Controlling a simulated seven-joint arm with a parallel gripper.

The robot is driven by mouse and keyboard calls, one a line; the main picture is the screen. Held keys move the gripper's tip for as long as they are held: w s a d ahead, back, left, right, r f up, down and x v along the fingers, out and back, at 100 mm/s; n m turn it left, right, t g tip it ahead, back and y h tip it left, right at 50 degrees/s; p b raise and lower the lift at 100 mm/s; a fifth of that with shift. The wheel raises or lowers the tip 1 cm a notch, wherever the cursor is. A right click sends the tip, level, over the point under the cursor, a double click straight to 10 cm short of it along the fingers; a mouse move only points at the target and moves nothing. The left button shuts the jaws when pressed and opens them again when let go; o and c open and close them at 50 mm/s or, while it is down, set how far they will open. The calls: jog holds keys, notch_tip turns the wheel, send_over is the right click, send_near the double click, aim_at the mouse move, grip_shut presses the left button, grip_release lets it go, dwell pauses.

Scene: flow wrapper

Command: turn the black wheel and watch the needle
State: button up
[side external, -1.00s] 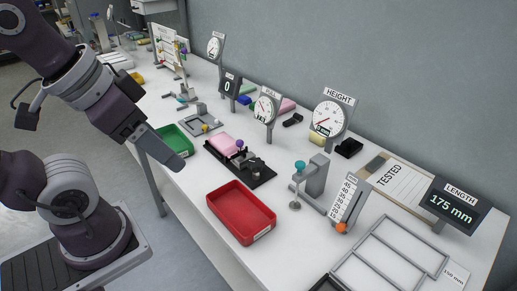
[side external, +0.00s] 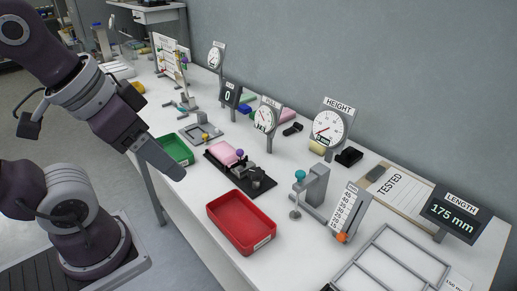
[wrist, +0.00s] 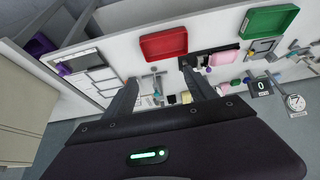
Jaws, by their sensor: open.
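My gripper (side external: 172,168) hangs near the table's front edge, beside the green tray, touching nothing I can make out. In the wrist view its two fingers stand apart with nothing between them (wrist: 159,74). A black fixture (side external: 213,158) holds a pink block (side external: 226,152) and a purple knob (side external: 240,153); dark parts sit at its near end, but I cannot tell whether one is the black wheel. Behind it stands a dial (side external: 265,118) with a needle. A larger HEIGHT dial (side external: 328,128) has a red needle pointing lower left. A third dial (side external: 215,57) stands farther back.
A red tray (side external: 211,213) and a green tray (side external: 189,153) lie near the front edge. A post stand with a teal knob (side external: 300,175) and a tilted scale (side external: 344,212) stand right of the red tray. A LENGTH display (side external: 453,213) reads 175 mm.

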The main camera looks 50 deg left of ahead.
jog(key=w+a+n+g, duration=0.2)
jog(key=w+n, duration=0.3)
jog(key=w, duration=0.7)
jog(key=n+g, duration=0.3)
jog(key=n, duration=0.6)
send_over(256, 172)
notch_tip(256, 172, down, 15)
jog(key=shift+d+f, duration=0.1)
jog(key=shift+f, duration=0.05)
jog(key=shift+n+g, duration=0.3)
notch_tip(256, 172, down, 7)
jog(key=shift+w, duration=0.1)
jog(key=shift+f, duration=0.55)
jog(key=c, duration=1.4)
